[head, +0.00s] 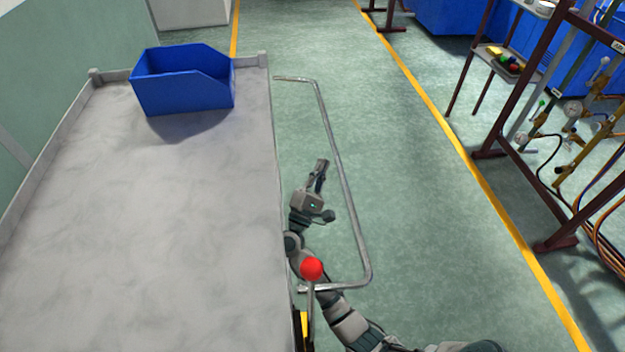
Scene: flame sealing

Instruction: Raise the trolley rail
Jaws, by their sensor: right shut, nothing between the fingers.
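The trolley (180,220) has a broad grey top that fills the left half of the head view. Its rail (338,165) is a bent metal tube that sticks out from the trolley's right side over the floor, folded outward. My right gripper (322,168) is shut and empty. It is between the trolley's right edge and the long bar of the rail, apart from the bar in the picture. My right arm comes in from the bottom and crosses the near end of the rail. My left gripper does not show.
A blue bin (184,82) stands at the trolley's far end. A red ball knob (311,269) on a lever rises at the near right edge, close to my right arm. A dark pipe rack (520,110) stands at the right, past a yellow floor line. Green floor between is clear.

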